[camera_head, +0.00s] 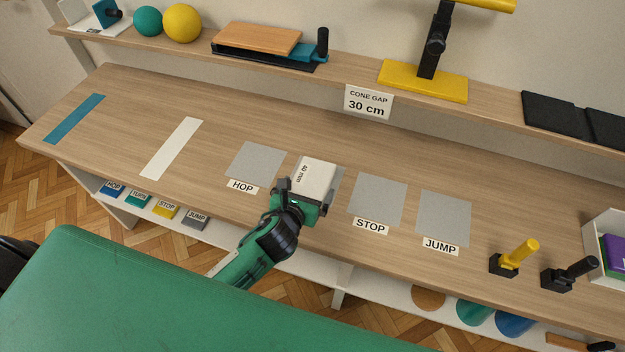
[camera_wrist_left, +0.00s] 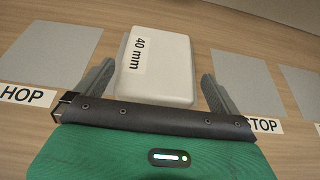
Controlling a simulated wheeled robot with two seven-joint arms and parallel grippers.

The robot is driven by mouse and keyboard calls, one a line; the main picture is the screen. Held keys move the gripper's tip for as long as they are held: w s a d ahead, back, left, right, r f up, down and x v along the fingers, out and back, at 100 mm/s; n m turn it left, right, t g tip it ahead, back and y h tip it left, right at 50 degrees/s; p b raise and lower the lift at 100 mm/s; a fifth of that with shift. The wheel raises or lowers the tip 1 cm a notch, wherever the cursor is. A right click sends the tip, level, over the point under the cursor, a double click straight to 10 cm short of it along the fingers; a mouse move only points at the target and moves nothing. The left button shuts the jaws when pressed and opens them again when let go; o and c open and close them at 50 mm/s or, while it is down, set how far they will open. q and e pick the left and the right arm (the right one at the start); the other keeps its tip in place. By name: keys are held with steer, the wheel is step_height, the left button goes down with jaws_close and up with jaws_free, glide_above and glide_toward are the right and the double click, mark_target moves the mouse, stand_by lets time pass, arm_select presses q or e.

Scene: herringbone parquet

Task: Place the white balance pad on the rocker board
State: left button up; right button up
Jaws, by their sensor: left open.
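The white balance pad (camera_head: 316,174), a rounded block labelled "40 mm", lies on a grey square on the table between the HOP and STOP squares. It also shows in the left wrist view (camera_wrist_left: 157,72). My left gripper (camera_head: 302,190) is at the pad's near edge. In the left wrist view my left gripper (camera_wrist_left: 157,88) is open, with one finger on each side of the pad's near end and visible gaps to it. I cannot tell for sure which thing is the rocker board; a wooden board (camera_head: 258,38) on a black base lies on the back shelf. My right gripper is not in view.
Grey squares marked HOP (camera_head: 256,162), STOP (camera_head: 378,200) and JUMP (camera_head: 444,217) lie flat. A yellow-handled block (camera_head: 514,258), a black-handled block (camera_head: 568,273) and a white bin (camera_head: 606,240) stand at right. The table's left part holds only flat strips.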

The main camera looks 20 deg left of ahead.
arm_select(q)
steer(key=x, duration=0.3)
steer(key=shift+w+a+f, duration=0.1)
steer(key=shift+w+f, duration=0.1)
steer(key=shift+w, duration=0.1)
steer(key=shift+w+f, duration=0.15)
steer(key=shift+w, duration=0.2)
steer(key=c, duration=0.9)
step_height(320, 180, up, 9)
steer(key=shift+r+p, duration=0.2)
steer(key=shift+p, duration=0.4)
step_height(320, 180, up, 9)
glide_above(310, 183)
steer(key=shift+s+a+f+p, duration=0.1)
steer(key=shift+s+a+f, duration=0.25)
steer(key=shift+s+a, duration=0.85)
steer(key=shift+s+a+f+p, duration=0.1)
steer(key=shift+s+a+f, duration=0.25)
steer(key=shift+s, duration=1.7)
steer(key=shift+s+a+f+p, duration=0.1)
steer(key=shift+s+a+f, duration=0.2)
steer(key=shift+s+a, duration=0.9)
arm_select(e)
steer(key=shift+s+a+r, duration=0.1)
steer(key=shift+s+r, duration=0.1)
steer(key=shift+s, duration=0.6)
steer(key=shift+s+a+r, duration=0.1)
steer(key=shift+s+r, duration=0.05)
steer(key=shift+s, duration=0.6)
